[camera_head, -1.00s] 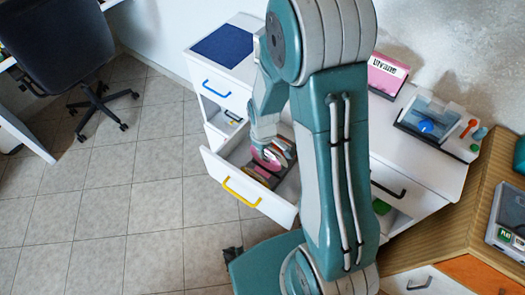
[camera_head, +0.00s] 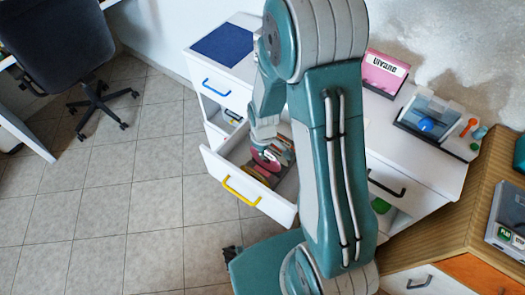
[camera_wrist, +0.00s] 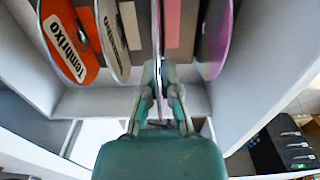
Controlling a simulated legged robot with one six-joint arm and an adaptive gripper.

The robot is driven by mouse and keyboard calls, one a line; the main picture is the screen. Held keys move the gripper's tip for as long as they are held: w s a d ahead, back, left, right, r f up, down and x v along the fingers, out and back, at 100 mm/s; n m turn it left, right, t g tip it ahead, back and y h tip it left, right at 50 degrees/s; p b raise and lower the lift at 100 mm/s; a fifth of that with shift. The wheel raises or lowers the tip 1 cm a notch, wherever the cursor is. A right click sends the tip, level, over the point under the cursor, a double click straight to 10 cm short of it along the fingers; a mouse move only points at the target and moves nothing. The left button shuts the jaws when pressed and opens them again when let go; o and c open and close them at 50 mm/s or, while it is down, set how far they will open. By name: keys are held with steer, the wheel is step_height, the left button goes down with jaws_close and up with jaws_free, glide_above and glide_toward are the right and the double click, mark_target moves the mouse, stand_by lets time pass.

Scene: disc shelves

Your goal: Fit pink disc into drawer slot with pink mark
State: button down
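My gripper (camera_wrist: 159,82) is shut on a thin disc (camera_wrist: 158,45), seen edge-on in the wrist view. In the head view this disc (camera_head: 266,160) looks pink-red and stands upright above or inside the open white drawer (camera_head: 284,207) with the yellow handle. A pink mark (camera_wrist: 172,22) lies on the dark drawer floor just right of the disc's edge. I cannot tell whether the disc's lower edge is seated in a slot. An orange disc (camera_wrist: 66,38) and a pale disc (camera_wrist: 113,40) stand to the left; another disc (camera_wrist: 216,38) stands to the right.
The drawer's white walls enclose the discs closely. A cabinet with a blue mat (camera_head: 223,45) stands behind. A pink box (camera_head: 384,73) and a clear case (camera_head: 428,117) sit on the white top at right.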

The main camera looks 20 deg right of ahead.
mark_target(263, 166)
steer(key=shift+f, duration=2.3)
steer(key=c, duration=0.7)
jaws_free()
step_height(263, 166, up, 12)
steer(key=shift+f, duration=0.1)
steer(key=shift+r, duration=0.3)
steer(key=s+r+m+t, duration=0.2)
steer(key=s+r, duration=0.3)
steer(key=r, duration=0.2)
steer(key=s+r+m+t, duration=0.1)
steer(key=s+r+m, duration=0.1)
steer(key=s+r, duration=0.3)
steer(key=s+r+m+t, duration=0.2)
steer(key=s+r, duration=0.3)
steer(key=r, duration=0.6)
steer(key=shift+d+r+m+t, duration=0.2)
steer(key=shift+m+t, duration=0.1)
steer(key=shift+m, duration=0.3)
